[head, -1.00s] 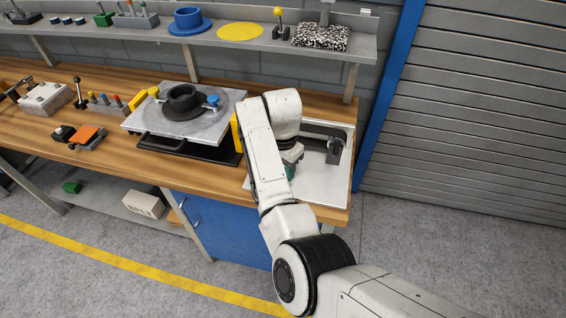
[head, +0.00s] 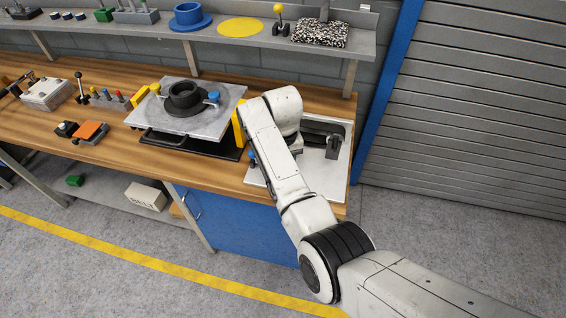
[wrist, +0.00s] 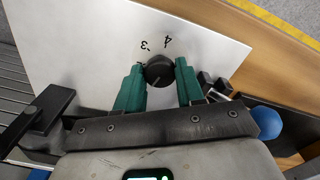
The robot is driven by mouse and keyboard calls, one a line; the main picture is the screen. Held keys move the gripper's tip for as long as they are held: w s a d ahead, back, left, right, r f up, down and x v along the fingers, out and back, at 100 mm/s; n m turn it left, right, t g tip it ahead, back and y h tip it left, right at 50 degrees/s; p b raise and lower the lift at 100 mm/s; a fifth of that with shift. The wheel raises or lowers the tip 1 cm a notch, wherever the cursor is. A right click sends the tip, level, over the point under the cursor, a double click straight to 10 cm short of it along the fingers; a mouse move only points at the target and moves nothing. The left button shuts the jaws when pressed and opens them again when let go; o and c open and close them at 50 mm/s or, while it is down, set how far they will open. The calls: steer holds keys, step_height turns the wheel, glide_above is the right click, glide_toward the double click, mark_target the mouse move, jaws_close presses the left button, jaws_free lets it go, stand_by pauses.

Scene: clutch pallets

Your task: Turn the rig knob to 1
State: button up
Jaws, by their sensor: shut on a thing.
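The rig knob (wrist: 159,72) is a round black dial on a pale panel (wrist: 90,45), seen in the wrist view. My gripper (wrist: 158,73) has its two green fingers closed on opposite sides of the knob. The marks 3 and 4 show on the panel just beyond the knob; other marks are hidden by the knob and fingers. A faint light line shows on the knob, too small to read its setting surely. In the head view the panel (head: 262,180) lies at the bench's right end, and my arm hides the knob and fingers.
A black bracket (wrist: 45,118) stands on the panel's left in the wrist view, with a blue ball knob (wrist: 263,122) at the right. In the head view, a grey plate (head: 215,125) with a black flanged ring (head: 184,98) is left of my arm. A shelf (head: 220,38) runs behind.

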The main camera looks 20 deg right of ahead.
steer(key=shift+w+r+n, duration=0.1)
steer(key=shift+n, duration=1.4)
steer(key=o, duration=1)
steer(key=shift+o, duration=0.2)
step_height(320, 180, up, 11)
steer(key=shift+f, duration=0.2)
